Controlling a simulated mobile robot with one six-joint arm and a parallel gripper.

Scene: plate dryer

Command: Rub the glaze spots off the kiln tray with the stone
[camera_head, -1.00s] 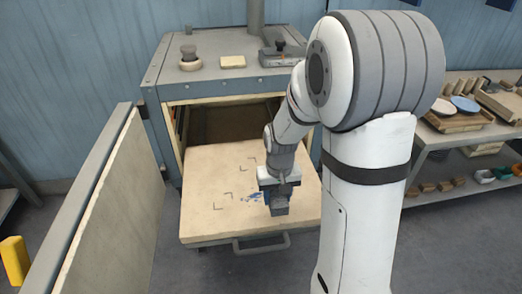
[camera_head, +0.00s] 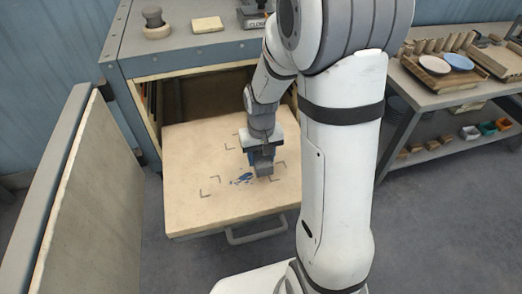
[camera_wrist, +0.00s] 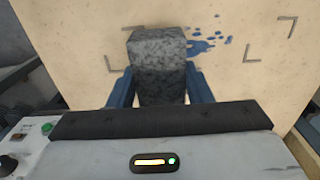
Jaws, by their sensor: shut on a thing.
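The kiln tray (camera_head: 190,150) is a pale, flat slab pulled out of the front of the kiln. Blue glaze spots (camera_head: 243,178) lie near its middle, between dark corner marks; they also show in the wrist view (camera_wrist: 203,45), right of the stone. My gripper (camera_head: 264,166) is over the tray, just right of the spots. In the wrist view its blue fingers (camera_wrist: 155,90) are shut on a speckled grey block, the stone (camera_wrist: 158,62). I cannot tell whether the stone touches the tray.
The open kiln door (camera_head: 50,190) stands at the left. A handle (camera_head: 257,232) runs along the tray's front. A round knob-like piece (camera_head: 155,22) and a pale block (camera_head: 207,25) sit on the kiln top. A shelf (camera_head: 430,95) with plates and blocks stands at the right.

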